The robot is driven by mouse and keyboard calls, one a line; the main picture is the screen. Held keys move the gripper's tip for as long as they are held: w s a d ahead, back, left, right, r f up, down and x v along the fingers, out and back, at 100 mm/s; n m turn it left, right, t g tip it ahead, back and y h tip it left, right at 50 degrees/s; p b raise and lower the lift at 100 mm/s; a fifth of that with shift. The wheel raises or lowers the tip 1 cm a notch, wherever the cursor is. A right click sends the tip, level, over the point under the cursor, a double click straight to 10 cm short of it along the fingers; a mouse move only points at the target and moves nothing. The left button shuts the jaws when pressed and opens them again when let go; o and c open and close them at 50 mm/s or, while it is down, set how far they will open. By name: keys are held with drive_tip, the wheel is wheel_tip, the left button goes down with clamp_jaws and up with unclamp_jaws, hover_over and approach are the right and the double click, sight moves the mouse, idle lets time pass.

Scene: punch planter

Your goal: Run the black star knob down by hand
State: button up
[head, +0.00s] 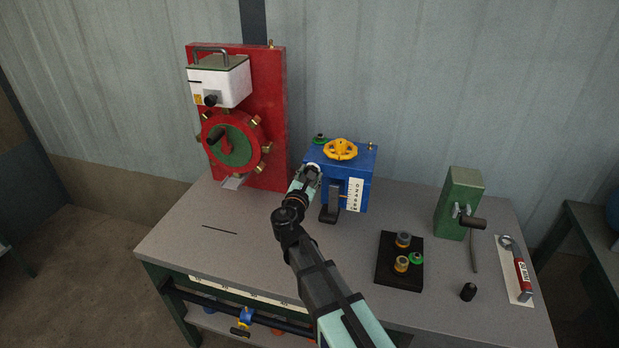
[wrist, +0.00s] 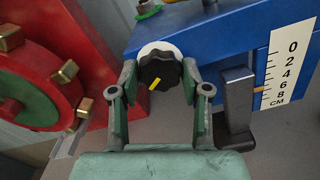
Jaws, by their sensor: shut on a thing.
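The black star knob (wrist: 160,71) with a yellow mark shows in the wrist view, on a white round seat at the left side of the blue box (head: 359,168). My gripper (wrist: 160,82) has one finger on each side of the knob and is shut on it. The yellow mark points down and to the left. In the head view my gripper (head: 309,170) is at the box's left front, and my arm hides the knob there.
A black lever (wrist: 238,105) and a centimetre scale (wrist: 287,65) sit right of the knob. The red panel (head: 265,120) with its wheel stands close at left. A black tray (head: 386,274), a green block (head: 459,200) and a red-handled tool (head: 521,275) lie to the right.

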drive_tip(key=o, duration=1.1)
drive_tip(key=shift+w, duration=0.1)
drive_tip(key=shift+o, duration=0.2)
drive_tip(key=v, duration=1.2)
drive_tip(key=shift+r, duration=0.1)
wheel_tip(320, 180, up, 10)
